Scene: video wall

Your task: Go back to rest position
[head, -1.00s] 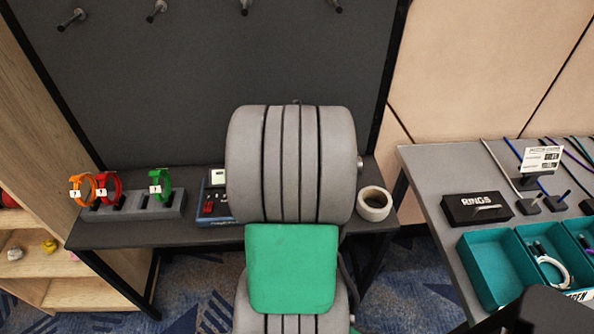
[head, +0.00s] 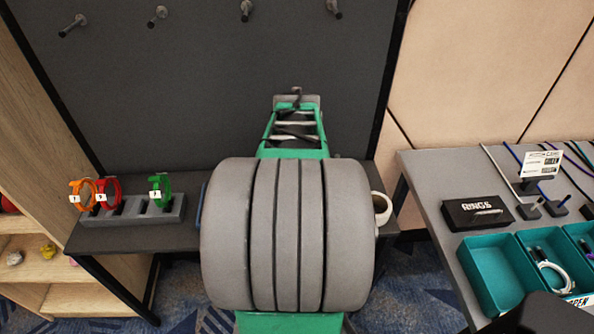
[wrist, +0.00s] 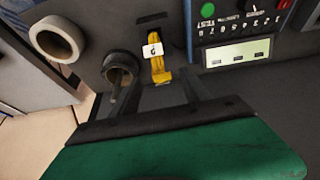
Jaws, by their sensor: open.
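My gripper (wrist: 160,97) shows in the wrist view as two dark fingers spread apart beyond a green housing. A yellow strap (wrist: 158,68) with a white number tag appears between the fingers in the picture; I see no grip on it. My arm's thick grey joint fills the middle of the head view, with a green link rising behind it. My gripper cannot be made out in the head view.
A rack (head: 140,213) on the dark desk holds orange (head: 83,195), red (head: 108,194) and green (head: 160,190) straps. A tape roll (head: 381,208) is partly behind my arm. A device (wrist: 238,35) shows in the wrist view. Teal bins (head: 495,270) stand on the right table.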

